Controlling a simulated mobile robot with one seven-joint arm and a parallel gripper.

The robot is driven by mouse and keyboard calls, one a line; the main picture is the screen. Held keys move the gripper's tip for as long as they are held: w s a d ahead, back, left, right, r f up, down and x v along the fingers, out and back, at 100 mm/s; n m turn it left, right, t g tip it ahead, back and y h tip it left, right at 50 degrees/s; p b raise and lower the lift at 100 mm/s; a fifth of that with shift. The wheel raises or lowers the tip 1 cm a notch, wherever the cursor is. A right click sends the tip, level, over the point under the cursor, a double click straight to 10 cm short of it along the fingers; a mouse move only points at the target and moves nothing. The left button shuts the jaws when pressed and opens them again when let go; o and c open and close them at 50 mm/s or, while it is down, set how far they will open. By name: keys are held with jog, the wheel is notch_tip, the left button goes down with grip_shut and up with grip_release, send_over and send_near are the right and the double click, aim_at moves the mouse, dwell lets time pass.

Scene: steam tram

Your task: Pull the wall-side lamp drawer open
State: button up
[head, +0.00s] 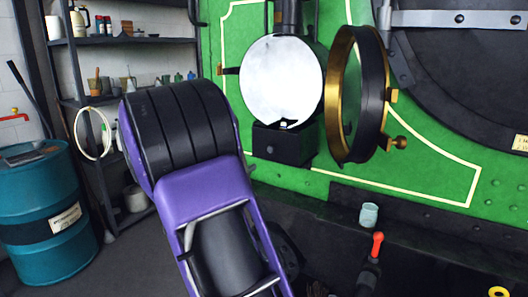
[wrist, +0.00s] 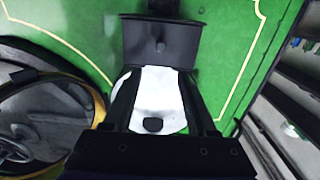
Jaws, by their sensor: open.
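The lamp (head: 281,80) is mounted on the green front, its round white face bare. Under it is a black box with a small round knob (head: 270,149), which I take to be the lamp drawer (head: 288,146); no gap shows around it. In the wrist view, seen upside down, the drawer (wrist: 140,42) and its knob (wrist: 160,46) are at the top, beyond my fingertips. My gripper (wrist: 155,76) is open and empty, its fingers framing the white lamp face (wrist: 153,100). In the head view my gripper is hidden behind my purple and black arm.
A brass-rimmed round lamp door (head: 343,95) stands swung open right of the lamp. A blue barrel (head: 30,190) and loaded shelves (head: 130,40) are at left. A pale cup (head: 369,214) and red-handled lever (head: 376,246) are at lower right.

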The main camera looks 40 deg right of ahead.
aim_at(270, 149)
jog(key=x, duration=1.4)
jog(key=shift+w, duration=0.1)
grip_shut()
dwell(0.9)
